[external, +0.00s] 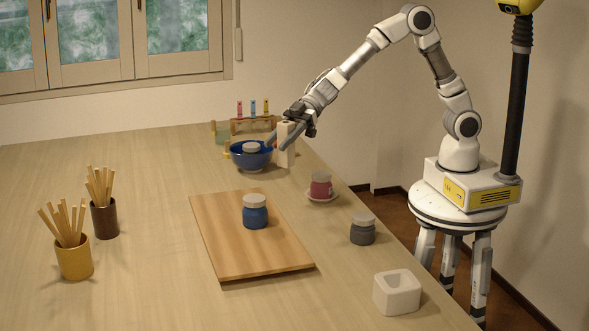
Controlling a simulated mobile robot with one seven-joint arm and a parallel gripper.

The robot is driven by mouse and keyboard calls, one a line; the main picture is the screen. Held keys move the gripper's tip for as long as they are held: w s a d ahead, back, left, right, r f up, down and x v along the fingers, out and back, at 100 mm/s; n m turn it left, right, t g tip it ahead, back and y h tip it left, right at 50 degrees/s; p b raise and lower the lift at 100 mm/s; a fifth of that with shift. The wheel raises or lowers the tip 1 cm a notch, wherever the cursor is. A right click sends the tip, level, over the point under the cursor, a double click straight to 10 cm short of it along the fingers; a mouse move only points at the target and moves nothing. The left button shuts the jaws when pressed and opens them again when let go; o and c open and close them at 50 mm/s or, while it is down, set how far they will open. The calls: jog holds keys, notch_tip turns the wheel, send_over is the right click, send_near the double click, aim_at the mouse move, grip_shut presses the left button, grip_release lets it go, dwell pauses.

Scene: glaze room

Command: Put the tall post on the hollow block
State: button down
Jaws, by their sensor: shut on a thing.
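The tall post (283,158) is a pale cream upright block near the back right of the table, just right of the blue bowl. My gripper (284,139) is shut on its upper part, with the fingers pointing down to the left. The post stays upright; I cannot tell whether its foot touches the table.
A blue bowl (249,163) holds a grey-lidded jar beside the post. A red jar (321,184) on a saucer and a dark grey jar (363,234) stand along the right edge. A blue jar (255,216) stands on a wooden board (240,258).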

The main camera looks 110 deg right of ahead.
jog(key=s+a+r+n+g+y+p, duration=0.1)
jog(key=a+r+n+g+y, duration=0.15)
jog(key=a, duration=1.75)
jog(key=n+g+y+b, duration=0.2)
jog(key=n+g+b, duration=0.1)
jog(key=n+b, duration=0.1)
send_over(399, 288)
jog(key=shift+m, duration=0.25)
jog(key=shift+f, duration=5.2)
jog(key=shift+f, duration=0.1)
jog(key=shift+f, duration=0.15)
jog(key=shift+c, duration=2)
grip_release()
jog(key=shift+h, duration=0.25)
